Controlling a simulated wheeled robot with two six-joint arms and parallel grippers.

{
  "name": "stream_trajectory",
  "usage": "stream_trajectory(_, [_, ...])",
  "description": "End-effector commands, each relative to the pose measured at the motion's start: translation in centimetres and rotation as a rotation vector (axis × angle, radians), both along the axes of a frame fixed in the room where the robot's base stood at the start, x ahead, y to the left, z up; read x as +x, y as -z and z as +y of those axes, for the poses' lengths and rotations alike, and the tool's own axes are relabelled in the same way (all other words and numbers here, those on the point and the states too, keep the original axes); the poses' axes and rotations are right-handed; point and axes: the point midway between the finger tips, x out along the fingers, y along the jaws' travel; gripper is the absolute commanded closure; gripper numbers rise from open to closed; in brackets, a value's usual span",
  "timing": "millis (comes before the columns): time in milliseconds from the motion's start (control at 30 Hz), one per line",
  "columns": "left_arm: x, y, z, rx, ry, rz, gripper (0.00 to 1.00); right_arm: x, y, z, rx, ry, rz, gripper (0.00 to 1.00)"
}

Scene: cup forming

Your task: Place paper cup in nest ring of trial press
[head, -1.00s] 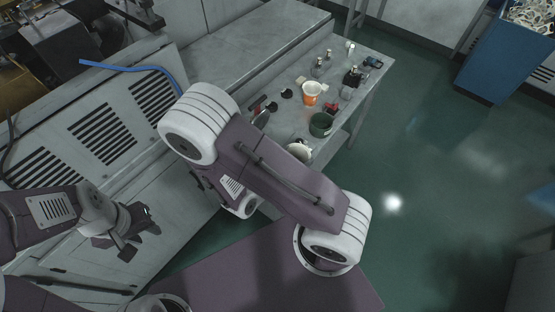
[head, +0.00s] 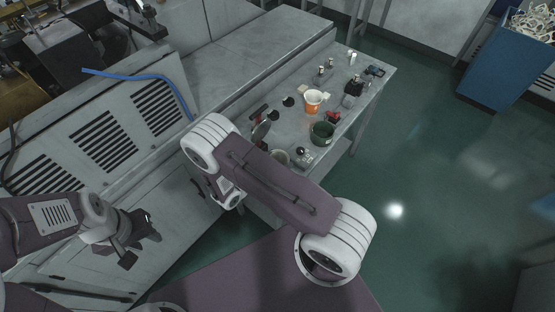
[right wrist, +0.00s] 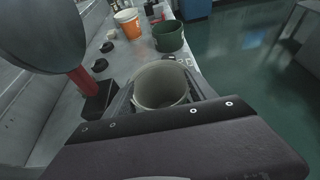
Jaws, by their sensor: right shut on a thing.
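A pale paper cup (right wrist: 162,86) stands mouth up between the fingers of my right gripper (right wrist: 160,100) in the right wrist view, and the gripper is shut on it. In the head view the cup (head: 281,156) shows partly beyond my right arm, over the near end of the bench; that arm hides most of the right gripper. My left gripper (head: 142,240) is open and empty, far left of the bench in front of the grey cabinet. I cannot clearly make out the trial press or its nest ring.
The grey bench (head: 290,125) carries an orange-and-white cup (head: 313,102), a dark green container (head: 322,133) and several small items. A round disc on a red stem (right wrist: 40,35) stands close left of the held cup. Green floor is open to the right.

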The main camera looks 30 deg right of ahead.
Motion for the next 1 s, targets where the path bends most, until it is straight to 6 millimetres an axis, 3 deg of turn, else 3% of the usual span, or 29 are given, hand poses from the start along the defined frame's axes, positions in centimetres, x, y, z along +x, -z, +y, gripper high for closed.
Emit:
stream_trajectory(333, [0.0,0.5,0.0,0.0,0.0,0.0,0.64,0.0,0.6,0.0,0.0,-0.001,-0.001,0.73])
stream_trajectory(367, [0.0,0.3,0.0,0.0,0.0,0.0,0.64,0.0,0.4,0.0,0.0,-0.001,-0.001,0.27])
stream_trajectory(400, [0.0,0.3,0.0,0.0,0.0,0.0,0.64,0.0,0.4,0.0,0.0,-0.001,-0.001,0.16])
stream_trajectory(433, [0.0,0.3,0.0,0.0,0.0,0.0,0.64,0.0,0.4,0.0,0.0,-0.001,-0.001,0.14])
stream_trajectory(800, [0.0,-0.1,0.0,0.0,0.0,0.0,0.64,0.0,-0.1,0.1,0.001,-0.001,-0.002,0.14])
stream_trajectory(1000, [0.0,1.1,0.0,0.0,0.0,0.0,0.64,-1.1,-1.1,3.2,0.003,-0.006,-0.005,0.14])
